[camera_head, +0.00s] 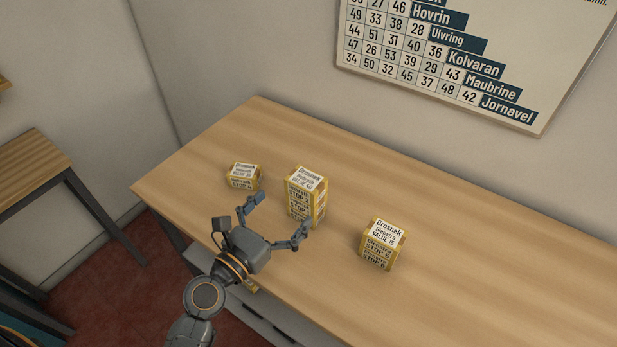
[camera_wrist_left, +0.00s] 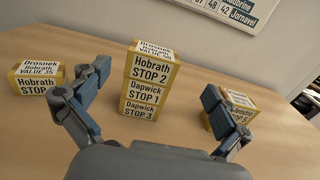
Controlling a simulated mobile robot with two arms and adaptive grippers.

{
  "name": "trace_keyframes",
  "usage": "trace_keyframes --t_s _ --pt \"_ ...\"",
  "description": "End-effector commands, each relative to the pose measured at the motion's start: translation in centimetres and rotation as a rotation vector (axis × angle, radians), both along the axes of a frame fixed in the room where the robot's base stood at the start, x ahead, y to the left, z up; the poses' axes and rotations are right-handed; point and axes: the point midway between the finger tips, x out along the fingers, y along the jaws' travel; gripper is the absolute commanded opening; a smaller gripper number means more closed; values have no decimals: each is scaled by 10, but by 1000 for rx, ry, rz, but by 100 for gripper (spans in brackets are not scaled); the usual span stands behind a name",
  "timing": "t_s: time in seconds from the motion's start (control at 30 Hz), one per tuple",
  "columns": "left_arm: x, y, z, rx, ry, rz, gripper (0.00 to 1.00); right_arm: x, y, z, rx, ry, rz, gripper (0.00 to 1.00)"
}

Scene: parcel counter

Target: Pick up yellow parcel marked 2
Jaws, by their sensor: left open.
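The yellow parcel marked STOP 2 (camera_head: 306,182) is the top one of a three-high stack on the wooden counter. In the left wrist view the parcel (camera_wrist_left: 149,66) shows its front, with white labels reading Hobrath and STOP 2. Under it are parcel STOP 1 (camera_wrist_left: 143,91) and, at the bottom, parcel STOP 3 (camera_wrist_left: 138,109). My left gripper (camera_head: 280,214) is open and empty in front of the stack. In the wrist view its fingers stand wide apart on either side of the stack, apart from the parcels. My right gripper is out of view.
A lone parcel (camera_head: 243,176) sits left of the stack. Right of it stands a two-high stack, STOP 5 (camera_head: 383,242) over STOP 6, partly behind a finger in the wrist view. The counter (camera_head: 480,270) is bare at right. A number chart (camera_head: 440,60) hangs on the wall.

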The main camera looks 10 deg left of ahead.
Motion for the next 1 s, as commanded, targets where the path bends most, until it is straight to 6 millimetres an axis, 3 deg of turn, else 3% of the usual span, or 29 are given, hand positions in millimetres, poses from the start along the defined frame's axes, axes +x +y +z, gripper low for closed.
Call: trace_keyframes --t_s 0.1,0.2,0.37,0.5,0.7,1.0 --pt "21 -9 3 -1 -2 -1 100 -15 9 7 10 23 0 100" --pt "32 -13 2 0 -1 -1 100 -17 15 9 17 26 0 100" --pt "41 -16 1 1 0 -1 100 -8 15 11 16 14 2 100" --pt "61 -19 1 1 -2 -1 100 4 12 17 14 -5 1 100" --pt "85 -27 -1 1 -1 -1 100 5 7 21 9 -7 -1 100" --pt "88 -29 -2 1 0 0 98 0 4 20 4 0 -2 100"
